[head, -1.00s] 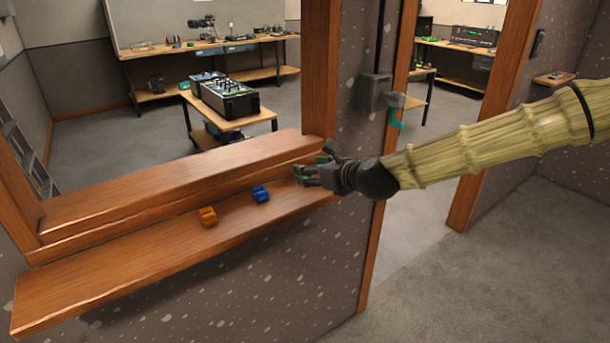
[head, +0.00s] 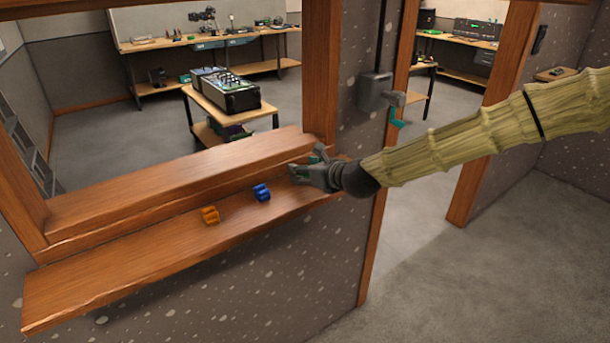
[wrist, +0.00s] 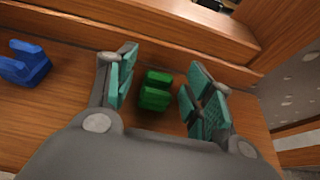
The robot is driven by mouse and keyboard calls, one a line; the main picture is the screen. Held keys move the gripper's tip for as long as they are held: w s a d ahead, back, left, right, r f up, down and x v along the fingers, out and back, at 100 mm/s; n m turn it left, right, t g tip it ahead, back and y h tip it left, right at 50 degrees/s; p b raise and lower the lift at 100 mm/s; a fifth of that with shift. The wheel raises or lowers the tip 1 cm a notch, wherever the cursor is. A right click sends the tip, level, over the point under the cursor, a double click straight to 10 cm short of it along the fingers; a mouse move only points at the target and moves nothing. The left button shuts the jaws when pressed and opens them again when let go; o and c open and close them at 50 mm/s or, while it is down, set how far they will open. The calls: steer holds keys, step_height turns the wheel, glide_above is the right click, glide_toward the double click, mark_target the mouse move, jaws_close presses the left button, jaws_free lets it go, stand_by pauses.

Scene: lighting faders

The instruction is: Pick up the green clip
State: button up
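The green clip (wrist: 155,91) sits on the wooden ledge in the wrist view, between the two teal-padded fingers of my gripper (wrist: 160,92). Gaps show on both sides of it, so the fingers are open and apart from it. In the head view my gripper (head: 302,167) is low over the right end of the ledge. The clip is mostly hidden there by my gripper.
A blue clip (head: 261,192) and an orange clip (head: 210,215) lie on the ledge (head: 120,270) to the left of my gripper. The raised sill (head: 180,180) runs behind them, and a wall post (head: 320,70) stands close at the right.

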steer(key=c, duration=0.7)
steer(key=shift+r, duration=0.1)
